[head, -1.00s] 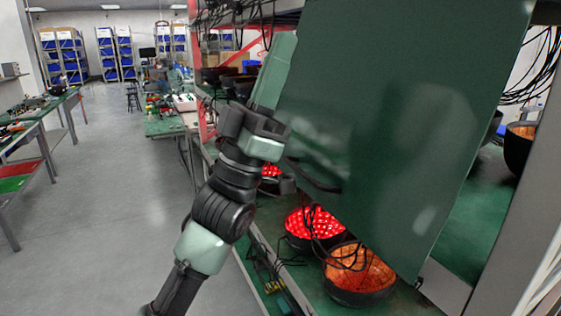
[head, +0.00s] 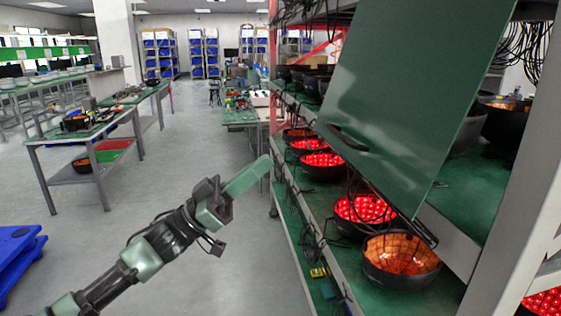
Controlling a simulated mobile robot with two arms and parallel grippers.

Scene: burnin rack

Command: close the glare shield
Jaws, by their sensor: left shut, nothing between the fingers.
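The glare shield (head: 410,95) is a large dark green panel on the front of the rack. It hangs tilted, its lower edge above the shelf of lamps. A dark handle (head: 348,139) shows near its lower left edge. Below it, several lit red and orange lamps (head: 365,208) stand uncovered in black bowls. My left gripper (head: 262,165) is shut and empty, left of the rack and apart from the shield. My right gripper is not in view.
The rack's green shelf (head: 385,295) holds an orange lamp bowl (head: 400,258) and loose black cables. A grey rack post (head: 515,165) stands at the right. Workbenches (head: 88,135) stand at the left, with a blue pallet (head: 15,255) below. The grey floor between is open.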

